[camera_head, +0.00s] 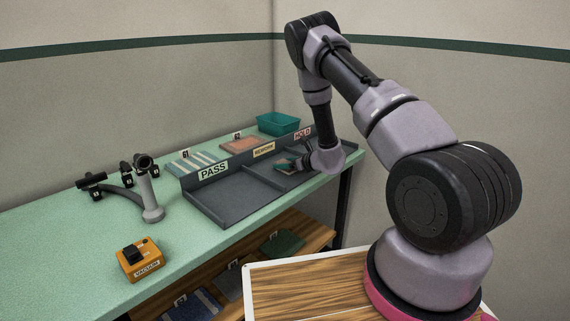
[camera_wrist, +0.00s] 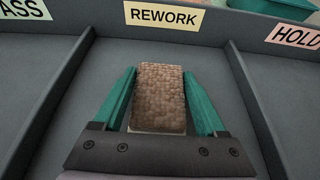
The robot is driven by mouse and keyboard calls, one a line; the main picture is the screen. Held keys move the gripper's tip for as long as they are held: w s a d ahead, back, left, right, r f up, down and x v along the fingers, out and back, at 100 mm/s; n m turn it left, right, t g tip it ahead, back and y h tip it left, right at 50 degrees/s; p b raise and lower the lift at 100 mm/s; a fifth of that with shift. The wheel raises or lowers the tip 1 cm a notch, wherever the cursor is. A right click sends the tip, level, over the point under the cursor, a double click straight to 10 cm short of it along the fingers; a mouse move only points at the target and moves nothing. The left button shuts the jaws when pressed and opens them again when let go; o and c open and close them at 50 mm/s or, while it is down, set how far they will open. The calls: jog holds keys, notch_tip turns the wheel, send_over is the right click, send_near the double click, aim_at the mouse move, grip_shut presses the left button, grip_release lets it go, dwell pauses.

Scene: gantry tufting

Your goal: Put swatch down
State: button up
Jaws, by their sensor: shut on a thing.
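A brown woven swatch (camera_wrist: 161,98) with a pale lower edge is between the two teal fingers of my gripper (camera_wrist: 160,74) in the wrist view. The fingertips press on its sides near its far end, so the gripper is shut on it. The swatch lies lined up with the REWORK label (camera_wrist: 163,17), between two dividers, over the middle compartment of the grey tray (camera_wrist: 110,62). I cannot tell if it touches the tray floor. In the head view my gripper (camera_head: 289,163) is low at the tray's right part, and the swatch is mostly hidden.
The tray (camera_head: 232,203) has a PASS compartment to the left and a HOLD compartment to the right. Behind it are a teal bin (camera_head: 278,123) and sample mats (camera_head: 239,145). A metal stand (camera_head: 151,195) and an orange vacuum box (camera_head: 141,259) stand at left.

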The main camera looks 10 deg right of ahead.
jog(key=o, duration=1.3)
jog(key=shift+c, duration=0.2)
